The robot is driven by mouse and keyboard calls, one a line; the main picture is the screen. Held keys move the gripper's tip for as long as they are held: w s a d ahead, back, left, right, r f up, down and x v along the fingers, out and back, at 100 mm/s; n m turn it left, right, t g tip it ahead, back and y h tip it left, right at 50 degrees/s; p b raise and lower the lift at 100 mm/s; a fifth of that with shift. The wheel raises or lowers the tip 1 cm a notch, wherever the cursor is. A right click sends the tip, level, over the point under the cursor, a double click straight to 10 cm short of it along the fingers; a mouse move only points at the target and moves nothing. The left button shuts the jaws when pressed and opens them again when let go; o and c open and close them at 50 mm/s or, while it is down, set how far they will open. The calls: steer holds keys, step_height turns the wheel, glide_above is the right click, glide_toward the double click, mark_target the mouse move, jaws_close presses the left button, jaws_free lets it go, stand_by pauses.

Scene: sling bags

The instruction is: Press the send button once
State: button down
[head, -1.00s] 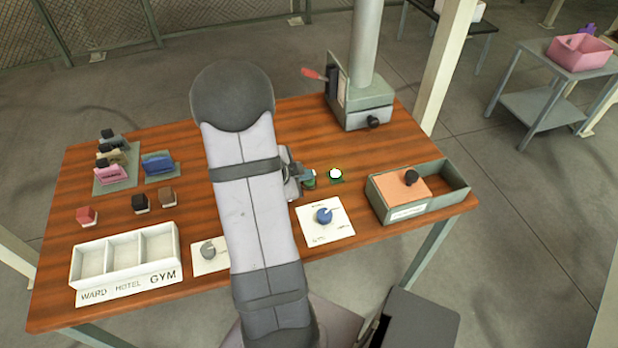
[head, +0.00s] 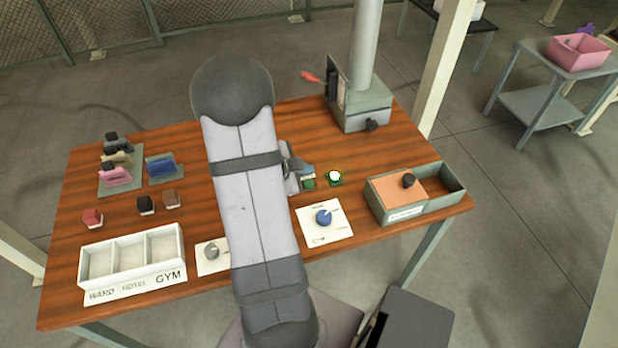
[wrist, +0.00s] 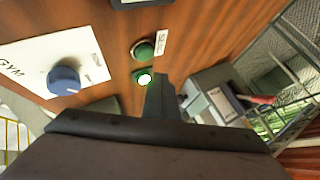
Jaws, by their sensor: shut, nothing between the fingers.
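A dark green round button (wrist: 143,50) sits on the table with a small white label (wrist: 162,42) beside it; the lettering is too small to read surely. It also shows in the head view (head: 309,183), just right of my arm. Next to it is a lamp (wrist: 145,78) on a green base, glowing white; it also shows in the head view (head: 335,176). My gripper (wrist: 160,80) is shut and empty, its tip close beside the lamp in the wrist view. In the head view my arm hides most of it; I cannot tell whether it touches the button.
A blue knob (head: 323,217) on a white plate lies in front of the button. A grey-green tray (head: 447,187) stands at the right, a machine with a red handle (head: 358,108) at the back. A three-compartment white box (head: 132,262) and several small bags stand at the left.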

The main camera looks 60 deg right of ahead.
mark_target(306, 185)
steer(key=shift+r+p, duration=1.2)
steer(key=shift+r, duration=0.35)
